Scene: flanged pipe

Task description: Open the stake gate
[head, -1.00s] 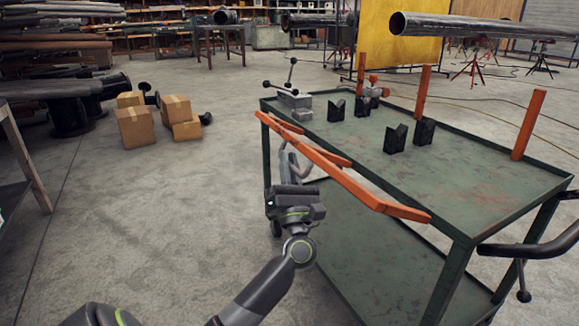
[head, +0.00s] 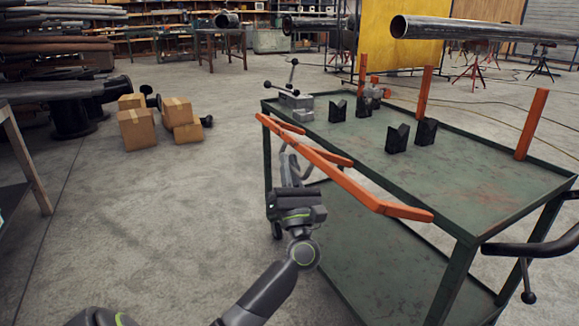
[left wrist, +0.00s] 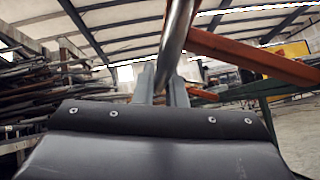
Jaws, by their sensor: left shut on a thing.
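The stake gate is an orange barred frame (head: 340,175) along the near left side of the green cart (head: 480,190). It lies tilted outward from the deck edge, its near end standing clear of the rim. My left gripper (head: 285,158) is beneath the gate's far half, partly hidden by my own wrist. In the left wrist view, my left gripper's fingers (left wrist: 163,85) are shut on a grey metal bar (left wrist: 177,35), which runs up beside an orange gate bar (left wrist: 250,55). How the grey bar joins the gate is unclear. My right gripper is out of view.
Several black V-blocks (head: 397,138) and a grey vise (head: 296,104) stand on the cart. Orange stakes (head: 531,125) rise along its far side. A large pipe (head: 470,30) is behind. Cardboard boxes (head: 137,128) sit left, with open floor between.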

